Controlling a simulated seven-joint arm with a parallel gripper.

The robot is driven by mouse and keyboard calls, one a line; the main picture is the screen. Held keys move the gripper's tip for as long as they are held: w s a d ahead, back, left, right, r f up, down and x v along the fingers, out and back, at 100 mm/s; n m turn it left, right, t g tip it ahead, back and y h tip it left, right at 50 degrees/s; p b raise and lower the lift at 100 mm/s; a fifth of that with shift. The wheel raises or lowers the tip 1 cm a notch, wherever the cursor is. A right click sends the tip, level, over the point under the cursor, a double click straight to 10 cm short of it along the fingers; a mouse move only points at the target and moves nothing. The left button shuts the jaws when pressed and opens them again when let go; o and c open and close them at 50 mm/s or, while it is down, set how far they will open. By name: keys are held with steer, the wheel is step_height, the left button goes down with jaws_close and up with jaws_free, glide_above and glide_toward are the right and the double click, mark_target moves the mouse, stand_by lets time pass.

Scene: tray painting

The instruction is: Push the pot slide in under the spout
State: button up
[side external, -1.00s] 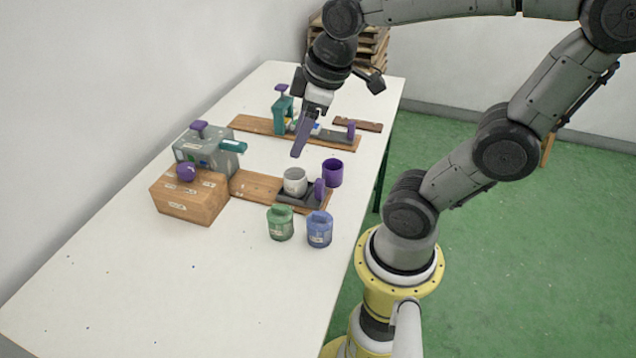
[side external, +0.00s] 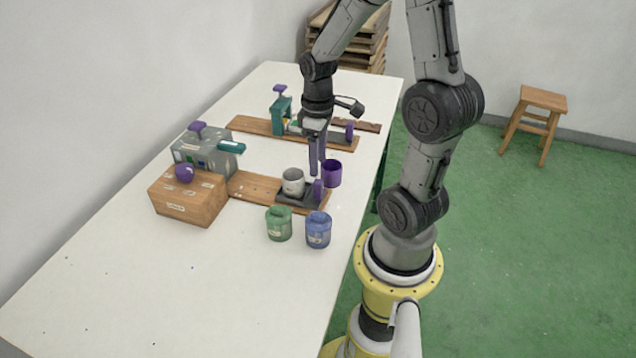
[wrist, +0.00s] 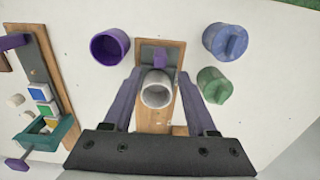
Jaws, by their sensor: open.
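The pot slide (side external: 294,203) is a dark plate on a wooden board, with a purple upright handle (side external: 318,191) at its outer end. A pale grey pot (side external: 293,182) stands on the slide. The grey dispenser (side external: 207,155) has a teal spout (side external: 231,146) at the board's far end, well to the left of the pot. My gripper (side external: 316,172) is open and points down above the slide's handle end. In the wrist view its two purple fingers (wrist: 159,76) are apart, one on each side of the pot and slide, with the handle (wrist: 159,57) beyond the pot.
A purple cup (side external: 332,173) stands beside the slide's outer end. Green (side external: 279,224) and blue (side external: 318,230) lidded jars stand in front. A wooden box (side external: 188,196) with a purple knob sits before the dispenser. A second board (side external: 255,125) lies behind. The table's near left is clear.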

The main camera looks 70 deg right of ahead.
mark_target(318, 181)
step_height(318, 181, down, 8)
steer(key=shift+r, duration=0.2)
jaws_close()
stand_by(0.4)
stand_by(1.1)
